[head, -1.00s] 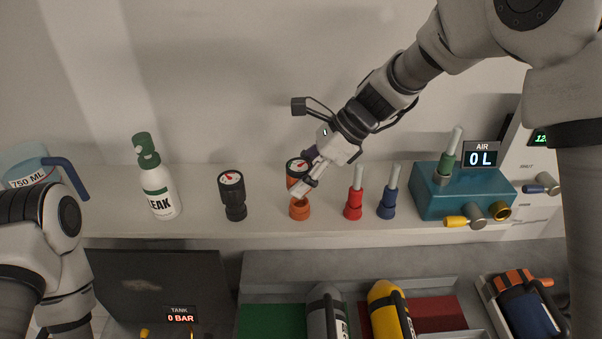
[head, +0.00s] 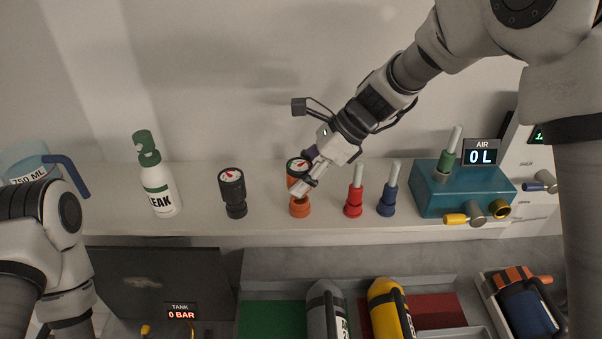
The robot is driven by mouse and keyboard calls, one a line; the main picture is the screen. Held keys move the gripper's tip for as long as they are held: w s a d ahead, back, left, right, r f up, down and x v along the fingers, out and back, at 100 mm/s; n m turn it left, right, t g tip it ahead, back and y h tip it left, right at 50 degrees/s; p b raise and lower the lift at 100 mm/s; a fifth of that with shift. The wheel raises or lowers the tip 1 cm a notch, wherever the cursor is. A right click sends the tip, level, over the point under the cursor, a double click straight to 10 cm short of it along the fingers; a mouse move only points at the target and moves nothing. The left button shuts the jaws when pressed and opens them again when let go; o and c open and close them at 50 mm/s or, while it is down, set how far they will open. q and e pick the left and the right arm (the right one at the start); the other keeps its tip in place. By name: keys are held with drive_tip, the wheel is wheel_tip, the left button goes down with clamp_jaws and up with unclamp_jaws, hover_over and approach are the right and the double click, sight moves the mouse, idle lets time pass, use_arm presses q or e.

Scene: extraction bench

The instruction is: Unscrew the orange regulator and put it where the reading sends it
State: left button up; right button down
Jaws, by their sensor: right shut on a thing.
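The orange regulator (head: 299,207) stands upright on the white shelf, with a white-faced gauge with a red needle on its top. My right gripper (head: 304,186) reaches down from the upper right and is shut on the orange regulator, hiding part of its middle. The tank display (head: 181,315) at the lower left reads 0 BAR, and the air display (head: 482,157) on the right reads 0 L. My left arm shows at the left edge, but its gripper is out of view.
On the shelf (head: 275,221) stand a black regulator (head: 233,192), a LEAK bottle (head: 157,180), red (head: 354,200) and blue (head: 388,202) fittings, and a teal box (head: 437,197). Below, grey (head: 325,310) and yellow (head: 390,308) cylinders lie by green (head: 270,322) and dark red (head: 436,312) areas.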

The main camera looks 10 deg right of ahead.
drive_tip(key=shift+f+b, duration=0.4)
drive_tip(key=shift+f, duration=0.4)
drive_tip(key=shift+s+f, duration=0.1)
drive_tip(key=shift+f, duration=0.1)
drive_tip(key=shift+a+f, duration=0.1)
drive_tip(key=shift+f, duration=0.05)
drive_tip(key=shift+p, duration=0.3)
drive_tip(key=shift+s+f, duration=0.1)
drive_tip(key=shift+f, duration=0.15)
idle(0.4)
drive_tip(key=shift+c, duration=1.9)
unclamp_jaws()
drive_tip(key=shift+a+f, duration=0.1)
